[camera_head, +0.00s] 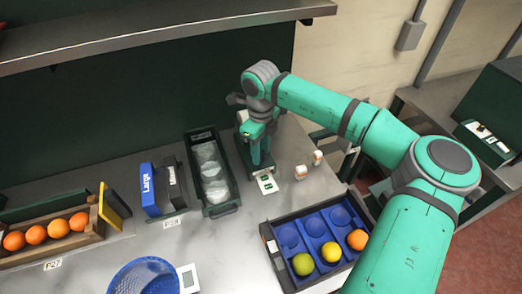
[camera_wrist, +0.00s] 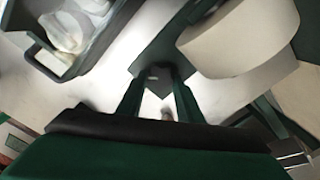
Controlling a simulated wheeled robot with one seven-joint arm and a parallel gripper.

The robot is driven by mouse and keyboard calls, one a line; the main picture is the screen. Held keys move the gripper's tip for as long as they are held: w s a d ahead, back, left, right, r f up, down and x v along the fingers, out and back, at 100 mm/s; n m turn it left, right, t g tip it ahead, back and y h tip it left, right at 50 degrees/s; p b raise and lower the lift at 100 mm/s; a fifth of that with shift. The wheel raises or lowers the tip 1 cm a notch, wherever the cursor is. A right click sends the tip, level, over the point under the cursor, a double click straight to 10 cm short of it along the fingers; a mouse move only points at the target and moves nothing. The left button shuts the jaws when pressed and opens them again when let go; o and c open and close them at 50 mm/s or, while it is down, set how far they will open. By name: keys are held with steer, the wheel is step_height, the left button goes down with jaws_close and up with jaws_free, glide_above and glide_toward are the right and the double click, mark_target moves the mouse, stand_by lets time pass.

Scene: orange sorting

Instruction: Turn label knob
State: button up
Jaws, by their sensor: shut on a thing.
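The green label device (camera_head: 258,158) stands upright on the metal counter, with a white label sheet (camera_head: 266,184) in front of its base. My gripper (camera_head: 257,122) reaches down onto its top from above. In the wrist view, my gripper (camera_wrist: 158,78) has its two dark green fingers on either side of a small dark piece, which looks like the label knob (camera_wrist: 158,72). The knob is mostly covered by the fingers, and its angle cannot be told. A large white roll (camera_wrist: 240,42) sits just right of the fingers.
A dark green tray with clear bags (camera_head: 223,208) stands close on the left. Two small white-and-orange items (camera_head: 301,172) stand to the right. In front is a fruit crate (camera_head: 273,247) with blue cups. A blue box (camera_head: 150,190) and an orange crate (camera_head: 80,246) stand farther left.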

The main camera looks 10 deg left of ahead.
steer(key=m, duration=0.4)
steer(key=shift+s+a+r, duration=0.1)
steer(key=shift+a, duration=0.15)
steer(key=shift+m, duration=1.6)
steer(key=o, duration=1.1)
step_height(320, 180, up, 11)
steer(key=shift+f, duration=0.1)
